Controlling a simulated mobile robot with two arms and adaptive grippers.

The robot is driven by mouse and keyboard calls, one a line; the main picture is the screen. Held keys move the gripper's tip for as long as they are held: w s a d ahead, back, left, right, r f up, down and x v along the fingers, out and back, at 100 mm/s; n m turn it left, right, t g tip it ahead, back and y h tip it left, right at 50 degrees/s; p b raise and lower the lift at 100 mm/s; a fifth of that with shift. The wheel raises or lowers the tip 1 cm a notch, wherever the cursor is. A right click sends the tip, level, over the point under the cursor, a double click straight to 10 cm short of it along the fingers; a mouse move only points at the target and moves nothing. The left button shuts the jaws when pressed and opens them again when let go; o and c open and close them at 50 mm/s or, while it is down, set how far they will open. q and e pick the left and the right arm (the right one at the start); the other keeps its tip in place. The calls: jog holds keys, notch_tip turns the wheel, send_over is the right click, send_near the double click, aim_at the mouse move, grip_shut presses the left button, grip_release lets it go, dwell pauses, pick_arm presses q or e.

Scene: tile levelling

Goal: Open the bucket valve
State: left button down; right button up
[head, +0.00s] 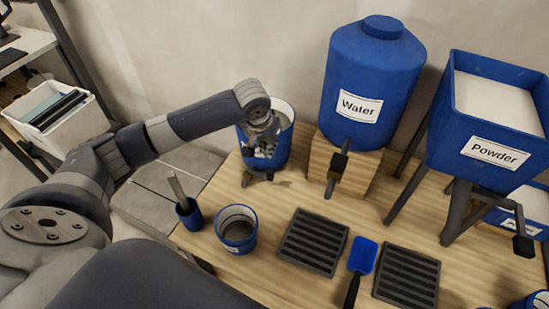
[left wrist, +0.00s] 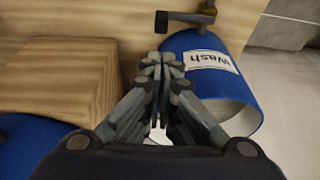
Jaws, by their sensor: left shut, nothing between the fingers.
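The blue wash bucket (head: 284,150) stands at the back left of the wooden table. In the left wrist view the bucket (left wrist: 190,41) shows its "Wash" label. Its dark valve (head: 258,177) sticks out low on its near side; in the left wrist view the valve (left wrist: 190,18) shows a pipe and a small handle. My left gripper (head: 264,152) is shut and empty, in front of the bucket and above the valve. In the left wrist view its fingertips (left wrist: 158,63) are together beside the bucket, apart from the valve handle. My right gripper is not in view.
A water tank (head: 372,75) on a wooden block (head: 318,158) stands right of the bucket. A powder hopper (head: 495,125) is farther right. A small bucket (head: 237,232), a tool cup (head: 189,213), two dark grates (head: 313,242) and a blue-bladed tool (head: 362,257) occupy the front.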

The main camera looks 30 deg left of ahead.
pick_arm(q)
jog(key=x, duration=1)
dwell(0.3)
